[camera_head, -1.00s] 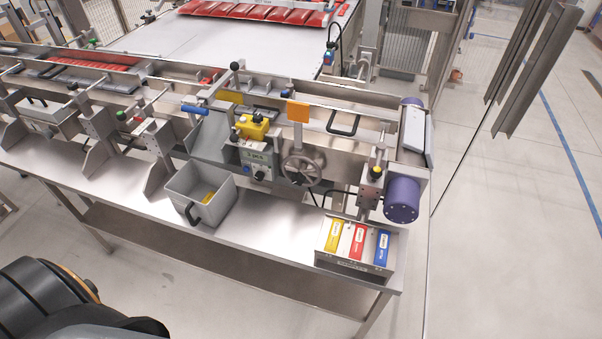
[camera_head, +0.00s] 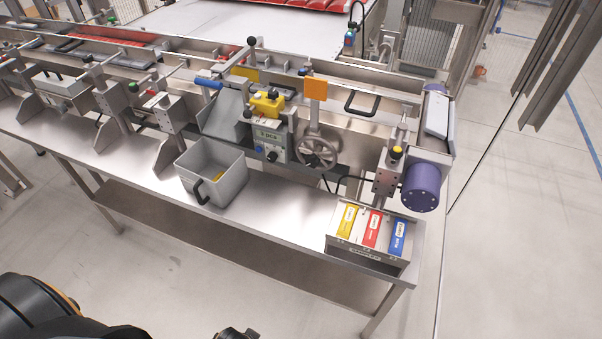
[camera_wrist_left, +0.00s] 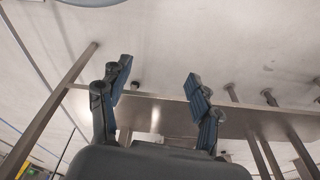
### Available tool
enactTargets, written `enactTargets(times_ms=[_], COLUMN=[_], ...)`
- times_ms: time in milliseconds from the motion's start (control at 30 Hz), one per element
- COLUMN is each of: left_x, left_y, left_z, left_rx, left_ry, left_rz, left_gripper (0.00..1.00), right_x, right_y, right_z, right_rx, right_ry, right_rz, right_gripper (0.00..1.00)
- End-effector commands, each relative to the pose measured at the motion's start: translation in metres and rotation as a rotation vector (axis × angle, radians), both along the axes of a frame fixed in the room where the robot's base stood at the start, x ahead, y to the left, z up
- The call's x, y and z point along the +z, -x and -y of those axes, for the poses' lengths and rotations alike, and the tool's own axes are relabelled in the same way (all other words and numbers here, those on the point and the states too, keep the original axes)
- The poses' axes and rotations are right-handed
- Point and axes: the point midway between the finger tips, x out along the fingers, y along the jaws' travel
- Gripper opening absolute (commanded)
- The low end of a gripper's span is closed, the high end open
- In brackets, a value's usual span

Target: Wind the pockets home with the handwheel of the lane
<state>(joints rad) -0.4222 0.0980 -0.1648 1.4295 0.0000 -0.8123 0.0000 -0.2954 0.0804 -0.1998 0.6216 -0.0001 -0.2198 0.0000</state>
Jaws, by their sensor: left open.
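The handwheel (camera_head: 317,150) is a grey spoked wheel on the front of the lane (camera_head: 355,125), below an orange plate (camera_head: 316,89). A control box (camera_head: 270,140) with a small display and a blue knob sits just left of it, under a yellow block (camera_head: 266,103). My left gripper (camera_wrist_left: 155,85) is open and empty in the left wrist view, over floor and metal bench legs, with no handwheel between its fingers. In the head view my dark arm shows at the bottom left, well away from the handwheel. I cannot make out the pockets clearly. My right gripper is not in view.
A grey bin (camera_head: 213,175) with a dark handle stands on the steel bench (camera_head: 275,205). A rack with yellow, red and blue tags (camera_head: 371,228) is at its right front corner. A purple motor (camera_head: 420,187) is right of the handwheel. The floor before the bench is clear.

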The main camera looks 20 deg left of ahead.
Motion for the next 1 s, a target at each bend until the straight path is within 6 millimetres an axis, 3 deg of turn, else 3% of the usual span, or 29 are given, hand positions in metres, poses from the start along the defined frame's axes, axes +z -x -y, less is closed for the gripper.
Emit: enactTargets(times_ms=[33, 100, 267, 467, 600, 800, 900, 1000], left_x=[0.010, 0.034, 0.084, 0.139, 0.179, 0.223, 0.249, 0.275], left_y=[-0.014, -0.026, -0.047, -0.075, -0.118, -0.181, -0.216, -0.253], left_z=[0.002, 0.004, 0.003, -0.012, -0.038, -0.064, -0.069, -0.061], left_rx=[0.002, 0.004, -0.012, -0.119, -0.329, -0.673, -0.898, -1.178], left_ry=[0.002, 0.003, -0.010, -0.113, -0.343, -0.751, -1.028, -1.373], left_rz=[0.019, 0.033, 0.075, 0.185, 0.336, 0.488, 0.536, 0.543], left_gripper=[0.64, 0.64, 0.64, 0.64, 0.64, 0.64, 0.64, 0.64], right_x=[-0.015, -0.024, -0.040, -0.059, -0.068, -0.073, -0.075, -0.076], right_y=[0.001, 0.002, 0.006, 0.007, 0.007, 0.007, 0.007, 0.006], right_z=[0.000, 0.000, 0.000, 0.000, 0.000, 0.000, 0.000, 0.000], right_rx=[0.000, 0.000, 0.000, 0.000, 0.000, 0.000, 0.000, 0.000], right_ry=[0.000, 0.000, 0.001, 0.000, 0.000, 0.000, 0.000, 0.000], right_rz=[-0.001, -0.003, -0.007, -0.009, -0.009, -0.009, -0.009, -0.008], right_gripper=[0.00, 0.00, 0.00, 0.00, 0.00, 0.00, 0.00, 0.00])
